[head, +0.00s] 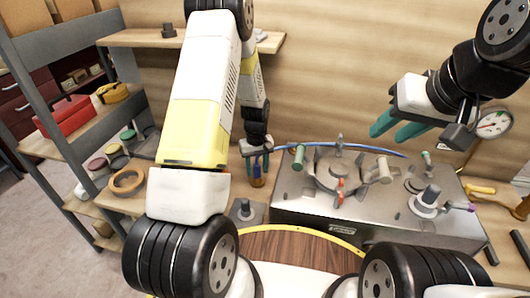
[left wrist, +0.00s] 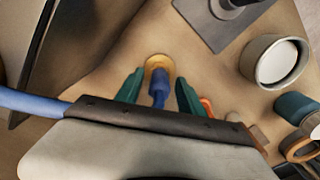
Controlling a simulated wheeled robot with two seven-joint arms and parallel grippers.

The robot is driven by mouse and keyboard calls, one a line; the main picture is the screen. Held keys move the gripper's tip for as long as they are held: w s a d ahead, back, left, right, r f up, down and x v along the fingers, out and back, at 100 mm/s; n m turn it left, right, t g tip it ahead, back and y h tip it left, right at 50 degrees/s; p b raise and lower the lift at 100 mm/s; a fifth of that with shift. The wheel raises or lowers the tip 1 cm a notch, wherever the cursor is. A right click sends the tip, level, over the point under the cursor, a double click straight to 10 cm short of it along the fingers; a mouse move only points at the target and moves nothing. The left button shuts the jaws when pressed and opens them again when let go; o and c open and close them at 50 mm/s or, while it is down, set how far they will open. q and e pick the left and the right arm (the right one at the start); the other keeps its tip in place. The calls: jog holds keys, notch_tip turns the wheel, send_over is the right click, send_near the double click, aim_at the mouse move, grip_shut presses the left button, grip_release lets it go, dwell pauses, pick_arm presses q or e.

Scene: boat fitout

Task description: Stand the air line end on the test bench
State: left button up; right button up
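The air line end, blue with a brass-coloured foot, appears upright on the wooden bench (head: 150,205) in the left wrist view (left wrist: 159,68). In the head view the air line end (head: 257,181) shows just below my left gripper (head: 256,165). The teal fingers of my left gripper (left wrist: 158,88) are open, one on each side of the air line end, with gaps between. The blue air line (head: 340,146) runs behind the metal test unit (head: 300,207); it also shows in the left wrist view (left wrist: 32,102). My right gripper (head: 397,132) is open and empty above the unit's right side.
The metal unit with knobs and fittings fills the middle right. A small grey block with a post (head: 245,212) stands left of it. A tape roll (head: 127,182) lies further left, by a shelf with a red box (head: 62,115). A gauge (head: 493,123) is at right.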

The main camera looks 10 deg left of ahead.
pick_arm(q)
jog(key=shift+r, duration=0.1)
notch_tip(320, 180, up, 12)
jog(key=shift+f, duration=0.1)
jog(key=s+r+m+t, duration=0.15)
jog(key=s+r, duration=0.25)
jog(key=r, duration=0.7)
jog(key=s+d+r+m+t+h, duration=0.1)
jog(key=s+r+m+t, duration=0.1)
jog(key=s+r, duration=0.5)
jog(key=s+d+r+m+t+h, duration=0.1)
jog(key=s+r+m+t, duration=0.1)
jog(key=s+r, duration=0.5)
jog(key=s, duration=0.6)
jog(key=shift+d+m+t, duration=0.25)
jog(key=shift+m+t, duration=0.1)
